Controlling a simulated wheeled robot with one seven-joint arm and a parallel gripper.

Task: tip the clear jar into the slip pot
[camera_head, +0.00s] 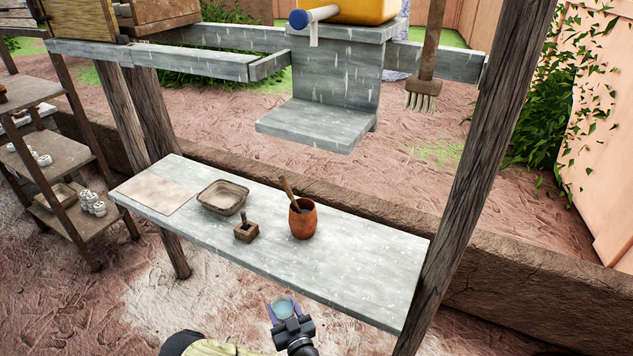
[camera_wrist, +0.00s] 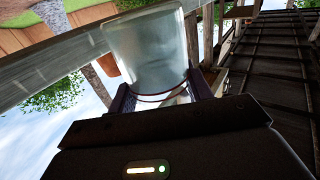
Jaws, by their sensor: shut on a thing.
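The clear jar (camera_wrist: 150,45) is held between the two fingers of my gripper (camera_wrist: 160,95) in the wrist view. In the head view the jar (camera_head: 284,306) shows as a pale bluish shape in my gripper (camera_head: 284,311), in front of the table's near edge. My gripper is shut on it. The jar's contents cannot be made out. The slip pot seems to be the reddish-brown pot (camera_head: 303,222) standing upright on the table, with a wooden-handled tool (camera_head: 290,193) leaning in it. The jar is apart from the pot, nearer to me.
A dark wooden post (camera_head: 478,170) rises at the table's right end. The table's right part is clear. Shelves (camera_head: 75,180) stand at the left.

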